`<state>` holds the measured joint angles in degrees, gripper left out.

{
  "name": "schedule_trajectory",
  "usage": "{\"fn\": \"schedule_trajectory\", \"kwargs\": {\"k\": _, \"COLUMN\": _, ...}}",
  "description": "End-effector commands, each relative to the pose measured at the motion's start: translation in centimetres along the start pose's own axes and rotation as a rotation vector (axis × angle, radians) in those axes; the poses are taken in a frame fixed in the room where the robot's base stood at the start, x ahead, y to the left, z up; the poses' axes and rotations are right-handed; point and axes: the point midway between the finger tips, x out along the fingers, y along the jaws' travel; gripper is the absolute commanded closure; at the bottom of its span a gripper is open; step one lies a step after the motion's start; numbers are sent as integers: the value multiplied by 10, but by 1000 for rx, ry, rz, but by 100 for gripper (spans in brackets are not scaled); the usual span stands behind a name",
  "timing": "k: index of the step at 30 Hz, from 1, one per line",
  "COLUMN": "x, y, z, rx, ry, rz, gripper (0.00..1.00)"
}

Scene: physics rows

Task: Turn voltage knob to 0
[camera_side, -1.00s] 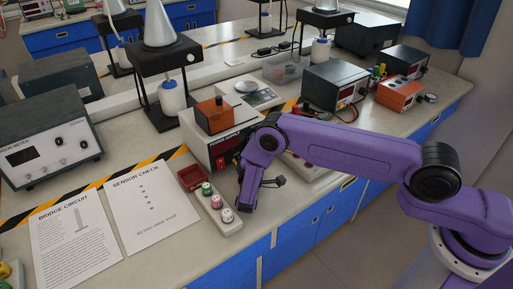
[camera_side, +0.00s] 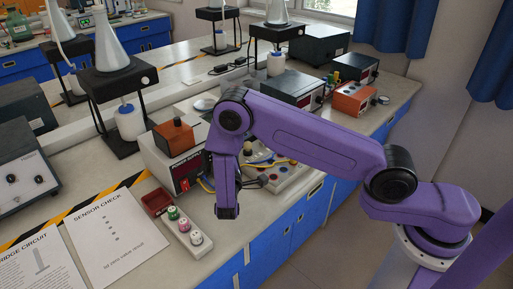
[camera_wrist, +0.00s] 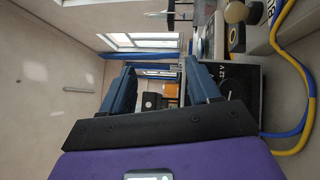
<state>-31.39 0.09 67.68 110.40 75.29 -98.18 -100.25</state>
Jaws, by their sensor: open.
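The power supply (camera_side: 172,170), a light box with a dark red-lettered front and a red switch, stands left of my gripper in the side view. Its voltage knob cannot be made out there; my arm covers part of the front. My gripper (camera_side: 228,213) points down in front of the supply, above the bench edge. In the wrist view my gripper (camera_wrist: 160,72) shows two blue fingers spread apart with nothing between them. A black panel with white "12 V" lettering (camera_wrist: 225,82) lies just right of the right finger, with no knob clear on it.
Yellow and blue leads (camera_wrist: 290,60) loop at the right of the wrist view. A board with several round parts (camera_side: 285,178) lies right of my gripper. A white strip with coloured knobs (camera_side: 184,230) and a red tray (camera_side: 157,202) lie left. An orange-brown box (camera_side: 174,137) sits on the supply.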

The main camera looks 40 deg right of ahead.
Motion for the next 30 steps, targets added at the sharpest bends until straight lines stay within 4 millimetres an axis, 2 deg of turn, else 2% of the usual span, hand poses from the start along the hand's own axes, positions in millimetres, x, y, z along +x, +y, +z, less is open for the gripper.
{"fn": "schedule_trajectory", "kwargs": {"k": 9, "x": -24, "y": 18, "z": 41, "rx": -3, "ry": 3, "rz": -1, "gripper": 39}}
{"fn": "schedule_trajectory", "kwargs": {"k": 16, "x": -38, "y": 28, "z": 65, "rx": -4, "ry": 4, "rz": -2, "gripper": 39}}
{"fn": "schedule_trajectory", "kwargs": {"k": 21, "x": -43, "y": 32, "z": 75, "rx": -2, "ry": 2, "rz": -2, "gripper": 39}}
{"fn": "schedule_trajectory", "kwargs": {"k": 30, "x": -44, "y": 33, "z": 77, "rx": -1, "ry": 2, "rz": -2, "gripper": 39}}
